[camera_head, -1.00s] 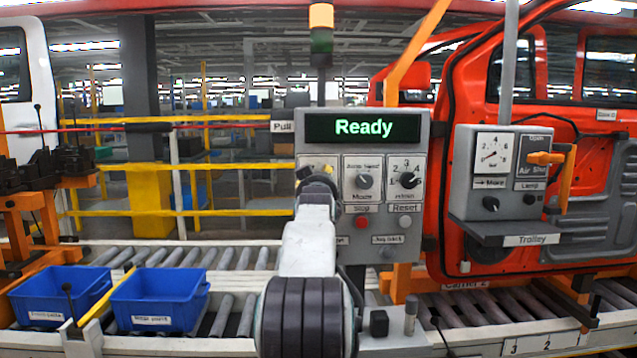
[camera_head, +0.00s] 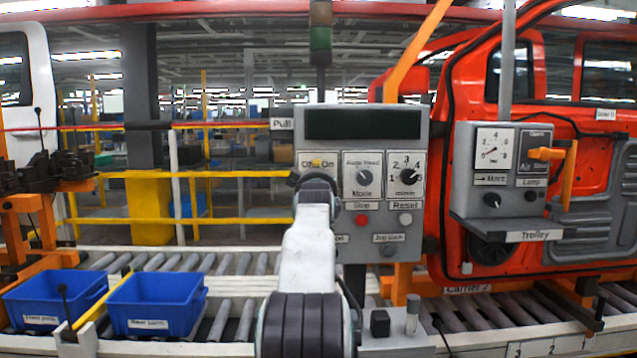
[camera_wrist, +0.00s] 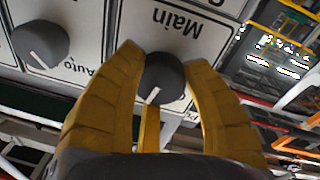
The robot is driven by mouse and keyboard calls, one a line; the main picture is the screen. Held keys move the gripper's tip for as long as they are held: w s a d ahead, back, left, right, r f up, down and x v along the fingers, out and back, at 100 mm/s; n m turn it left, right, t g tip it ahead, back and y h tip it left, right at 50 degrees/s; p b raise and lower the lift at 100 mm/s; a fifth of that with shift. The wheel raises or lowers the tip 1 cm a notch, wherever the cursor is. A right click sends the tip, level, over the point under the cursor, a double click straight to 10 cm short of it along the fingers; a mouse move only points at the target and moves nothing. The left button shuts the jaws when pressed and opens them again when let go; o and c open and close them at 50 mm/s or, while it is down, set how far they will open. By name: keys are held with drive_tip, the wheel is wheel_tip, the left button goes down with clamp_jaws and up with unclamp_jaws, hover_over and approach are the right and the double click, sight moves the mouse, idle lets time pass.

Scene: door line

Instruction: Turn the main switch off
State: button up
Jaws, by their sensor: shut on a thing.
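The main switch (camera_wrist: 165,78) is a dark round knob with a white pointer line, under the label "Main" in the wrist view. My gripper (camera_wrist: 165,85) has its yellow fingers closed around the knob. The pointer line runs toward the lower left in that view. In the head view my gripper (camera_head: 318,165) is at the upper left of the grey control panel (camera_head: 425,220), and my wrist hides the knob. The panel's display (camera_head: 362,124) is dark.
To the right of the main switch are the Mode knob (camera_head: 364,177), a numbered dial (camera_head: 407,177) and a red Stop button (camera_head: 361,220). A trolley box (camera_head: 500,175) with an orange lever stands at right. Blue bins (camera_head: 157,303) sit at lower left.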

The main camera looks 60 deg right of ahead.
drive_tip(key=shift+w+a+r+n+t, duration=0.1)
drive_tip(key=shift+r+n+t, duration=0.25)
drive_tip(key=shift+n, duration=0.25)
drive_tip(key=o, duration=1.2)
drive_tip(key=shift+f, duration=0.3)
drive_tip(key=shift+v, duration=5.9)
drive_tip(key=shift+w+r, duration=0.1)
drive_tip(key=shift+r, duration=0.05)
